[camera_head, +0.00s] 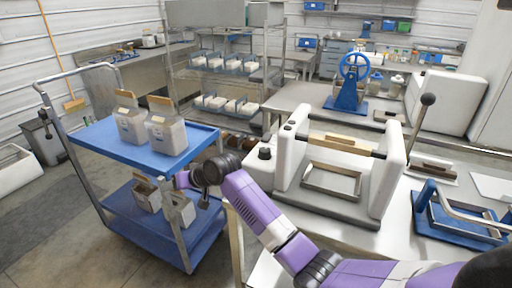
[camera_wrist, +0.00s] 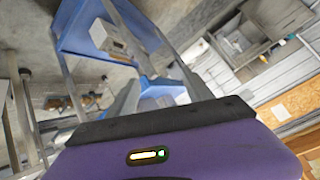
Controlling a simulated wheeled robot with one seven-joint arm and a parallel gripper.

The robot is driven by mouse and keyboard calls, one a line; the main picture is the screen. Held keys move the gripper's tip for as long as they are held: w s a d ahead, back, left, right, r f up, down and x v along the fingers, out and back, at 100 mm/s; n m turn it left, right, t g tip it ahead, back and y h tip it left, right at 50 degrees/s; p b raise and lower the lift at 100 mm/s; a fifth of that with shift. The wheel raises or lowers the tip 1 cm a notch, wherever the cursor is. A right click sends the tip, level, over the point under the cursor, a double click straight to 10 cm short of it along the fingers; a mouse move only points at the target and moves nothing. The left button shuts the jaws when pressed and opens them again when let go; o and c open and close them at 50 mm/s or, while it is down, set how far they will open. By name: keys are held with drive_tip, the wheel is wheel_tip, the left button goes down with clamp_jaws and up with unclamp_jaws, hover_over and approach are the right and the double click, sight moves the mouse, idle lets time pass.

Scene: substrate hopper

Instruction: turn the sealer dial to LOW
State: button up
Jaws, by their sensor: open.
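The sealer (camera_head: 345,180) is a white machine with two upright side housings, a metal frame between them and a black-knobbed lever on its right. A black dial (camera_head: 264,153) sits at its left end; I cannot read its markings or setting. My gripper (camera_head: 186,181) is left of the dial, apart from it, beside the blue cart's right edge. It is open, with nothing visible held. The wrist view shows my purple wrist housing in front and the cart beyond; the sealer and dial are not recognizable there.
The blue cart (camera_head: 98,142) carries several filled containers on two shelves, close to my gripper. A blue press (camera_head: 350,85) stands on the bench behind the sealer. A blue-based metal frame (camera_head: 440,232) lies to its right. Wire shelving (camera_head: 222,60) stands behind.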

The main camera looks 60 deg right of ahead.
drive_tip(key=s+d+r+g, duration=0.2)
drive_tip(key=d+g, duration=0.1)
drive_tip(key=d, duration=0.4)
wheel_tip(320, 180, up, 13)
drive_tip(key=m+g+p, duration=0.1)
drive_tip(key=m+g, duration=0.2)
drive_tip(key=g, duration=0.5)
hover_over(265, 149)
drive_tip(key=shift+r, duration=0.2)
drive_tip(key=shift+f+p, duration=0.55)
drive_tip(key=shift+f, duration=3.3)
clamp_jaws()
